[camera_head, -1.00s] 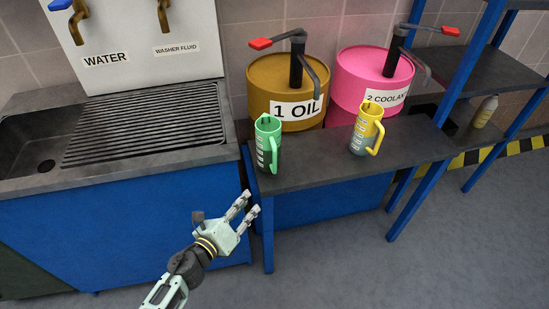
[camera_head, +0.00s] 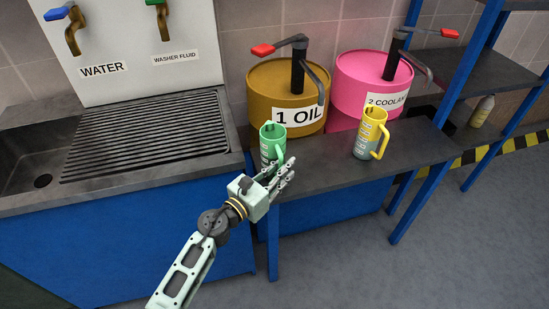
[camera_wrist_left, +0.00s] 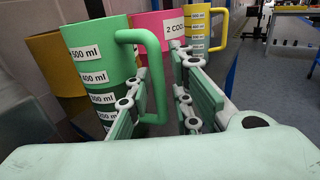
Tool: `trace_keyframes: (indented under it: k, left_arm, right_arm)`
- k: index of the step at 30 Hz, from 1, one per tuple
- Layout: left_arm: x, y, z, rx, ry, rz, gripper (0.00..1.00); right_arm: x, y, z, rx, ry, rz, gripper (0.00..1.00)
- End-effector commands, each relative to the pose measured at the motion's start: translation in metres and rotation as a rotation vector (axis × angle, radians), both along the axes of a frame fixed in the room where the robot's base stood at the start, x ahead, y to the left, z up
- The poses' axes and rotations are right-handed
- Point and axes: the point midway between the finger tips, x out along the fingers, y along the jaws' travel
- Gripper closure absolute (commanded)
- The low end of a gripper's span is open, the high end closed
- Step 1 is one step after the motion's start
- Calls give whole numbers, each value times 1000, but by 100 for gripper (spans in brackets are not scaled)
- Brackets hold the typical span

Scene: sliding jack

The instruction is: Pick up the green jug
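The green jug (camera_head: 268,141) stands upright at the left end of the dark bench, in front of the oil drum. It has level marks and also shows large in the left wrist view (camera_wrist_left: 98,52), with its handle (camera_wrist_left: 157,95) toward the fingers. My left gripper (camera_head: 282,171) is at the jug's front right and hides its lower part in the head view. In the left wrist view the gripper (camera_wrist_left: 162,88) is open, with the handle between its spread fingers. Contact with the handle cannot be told. My right gripper is in neither view.
A yellow jug (camera_head: 369,133) stands right of the green one on the bench (camera_head: 330,172). Behind are the oil drum (camera_head: 262,88) and the pink coolant drum (camera_head: 360,72). A sink counter (camera_head: 218,165) is at left. Blue shelving (camera_head: 440,115) is at right.

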Motion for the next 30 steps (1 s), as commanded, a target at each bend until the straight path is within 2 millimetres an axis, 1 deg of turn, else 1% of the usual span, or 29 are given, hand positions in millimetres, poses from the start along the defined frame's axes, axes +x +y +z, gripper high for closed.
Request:
trace_keyframes:
  k: [5,9,12,30]
  left_arm:
    - [0,0,0,0,0,1,80]
    - [0,1,0,0,0,1,91]
    - [0,1,0,0,0,1,100]
    - [1,1,2,-1,-3,2,100]
  right_arm:
    - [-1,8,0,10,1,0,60]
    - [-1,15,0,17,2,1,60]
    - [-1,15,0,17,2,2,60]
    - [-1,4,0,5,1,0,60]
